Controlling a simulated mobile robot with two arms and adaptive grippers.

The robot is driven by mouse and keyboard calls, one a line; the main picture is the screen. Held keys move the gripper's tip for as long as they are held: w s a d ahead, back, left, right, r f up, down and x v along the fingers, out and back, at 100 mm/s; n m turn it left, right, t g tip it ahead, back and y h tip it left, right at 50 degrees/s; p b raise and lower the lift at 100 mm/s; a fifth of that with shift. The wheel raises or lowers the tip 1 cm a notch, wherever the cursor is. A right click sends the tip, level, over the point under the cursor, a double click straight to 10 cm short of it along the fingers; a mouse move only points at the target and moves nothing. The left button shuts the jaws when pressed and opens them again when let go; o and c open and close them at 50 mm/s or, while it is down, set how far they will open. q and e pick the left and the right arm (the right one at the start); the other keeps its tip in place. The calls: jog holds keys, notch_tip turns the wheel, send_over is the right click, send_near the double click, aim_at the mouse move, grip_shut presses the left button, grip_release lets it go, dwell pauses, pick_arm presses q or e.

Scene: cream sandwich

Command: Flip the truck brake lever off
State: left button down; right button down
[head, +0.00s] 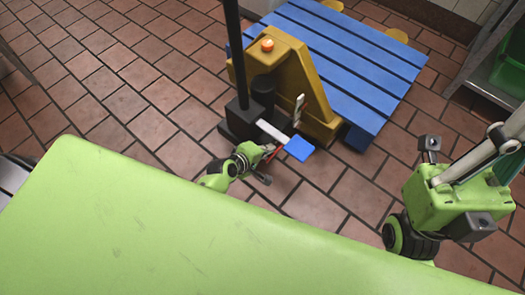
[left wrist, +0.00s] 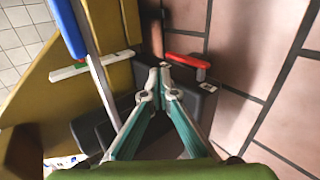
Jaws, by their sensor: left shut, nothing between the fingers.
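The truck is a yellow pallet truck (head: 314,100) with a dark base and upright post. A red lever (head: 274,153) shows beside my left gripper (head: 266,165), low at the truck's near side. The left wrist view shows the red lever (left wrist: 188,60) just right of and beyond my shut, empty fingertips (left wrist: 160,74). I cannot tell whether they touch. A white lever with a blue pad (head: 298,149) sticks out nearby; its blue end (left wrist: 69,27) is at upper left in the wrist view. A short pale lever (head: 298,108) stands on the truck. None is labelled as the brake.
A blue slatted pallet (head: 335,50) lies behind the truck. The tall black post (head: 235,50) rises from its base. My green body fills the lower foreground, with my right arm at right. A metal rack (head: 487,60) stands at upper right. Tiled floor is clear at left.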

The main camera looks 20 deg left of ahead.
pick_arm(q)
jog(key=shift+v, duration=2.2)
